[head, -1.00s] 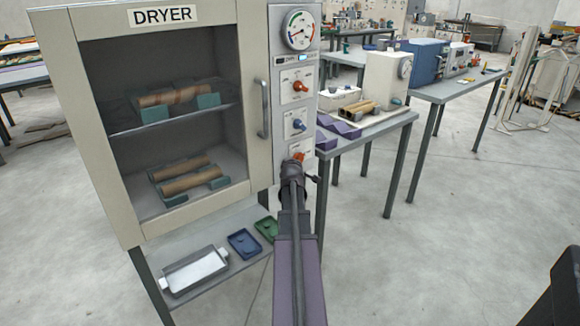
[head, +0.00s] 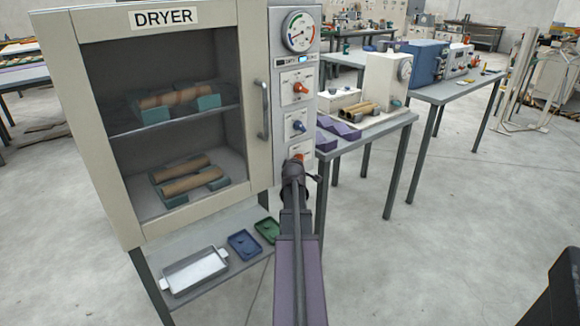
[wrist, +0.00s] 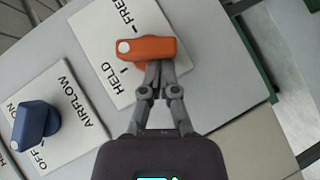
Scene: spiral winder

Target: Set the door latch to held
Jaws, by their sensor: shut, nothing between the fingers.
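The door latch is an orange lever knob (wrist: 148,48) on a white plate marked HELD and FREE in the wrist view. Its white dot is at the left end, in the span between the two marks. In the head view the latch (head: 300,157) is the lowest knob on the dryer's control panel, partly hidden by my gripper. My gripper (wrist: 157,66) is shut and empty, its fingertips right against or just beside the near long side of the knob. I cannot tell whether they touch. The dryer door (head: 259,180) looks closed.
A blue airflow knob (wrist: 36,122) is left of the latch in the wrist view. The door handle (head: 263,109) stands left of the panel. Trays (head: 195,270) sit on the shelf below.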

